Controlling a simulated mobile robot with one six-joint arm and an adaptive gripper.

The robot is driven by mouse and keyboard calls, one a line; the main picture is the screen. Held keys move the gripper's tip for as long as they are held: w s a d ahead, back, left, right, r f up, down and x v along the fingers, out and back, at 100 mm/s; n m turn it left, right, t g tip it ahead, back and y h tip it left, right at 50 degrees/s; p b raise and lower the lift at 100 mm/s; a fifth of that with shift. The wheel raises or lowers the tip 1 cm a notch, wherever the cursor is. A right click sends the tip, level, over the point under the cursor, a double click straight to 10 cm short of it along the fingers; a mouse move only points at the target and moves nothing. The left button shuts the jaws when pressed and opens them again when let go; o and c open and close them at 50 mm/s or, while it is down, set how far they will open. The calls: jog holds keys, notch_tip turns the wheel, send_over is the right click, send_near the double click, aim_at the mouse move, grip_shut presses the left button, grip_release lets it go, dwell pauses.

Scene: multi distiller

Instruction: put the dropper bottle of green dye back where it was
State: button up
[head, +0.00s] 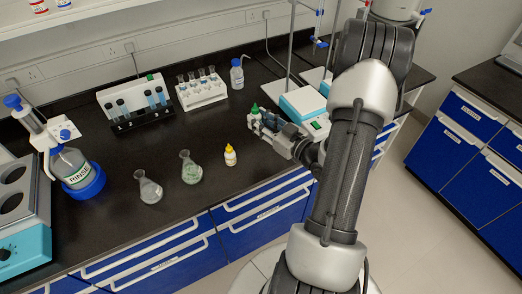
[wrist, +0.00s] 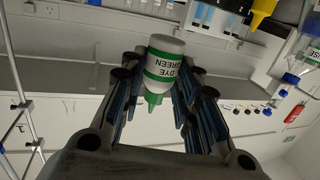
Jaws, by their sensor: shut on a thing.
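The dropper bottle of green dye (head: 254,120) is white with a green cap and is gripped between the fingers of my gripper (head: 262,124), at the right part of the bench. In the wrist view the bottle (wrist: 164,62) shows its "DYE GREEN" label upside down, with the green tip towards the bottom of the picture. In the head view the cap points up, so the bottle looks about upright. My gripper is shut on its sides. I cannot tell whether its base touches the bench.
A yellow-capped dropper bottle (head: 230,156) and two flasks, one clear (head: 149,190) and one greenish (head: 190,170), stand near the front edge. Racks (head: 140,118) (head: 203,95) and a blue-capped bottle (head: 237,76) stand behind. A scale (head: 303,103) is at right. The middle bench is clear.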

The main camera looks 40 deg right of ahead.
aim_at(261, 155)
notch_tip(261, 155, down, 12)
jog(key=b, duration=0.3)
jog(key=shift+b, duration=0.4)
jog(key=shift+f, duration=0.2)
jog(key=o, duration=0.8)
jog(key=shift+r, duration=0.2)
jog(key=s+p, duration=0.1)
jog(key=s, duration=0.3)
jog(key=s+p, duration=0.1)
jog(key=s, duration=0.3)
jog(key=s+p, duration=0.1)
jog(key=s, duration=0.3)
jog(key=shift+d+r, duration=0.15)
jog(key=shift+r, duration=0.15)
jog(key=shift+w, duration=0.1)
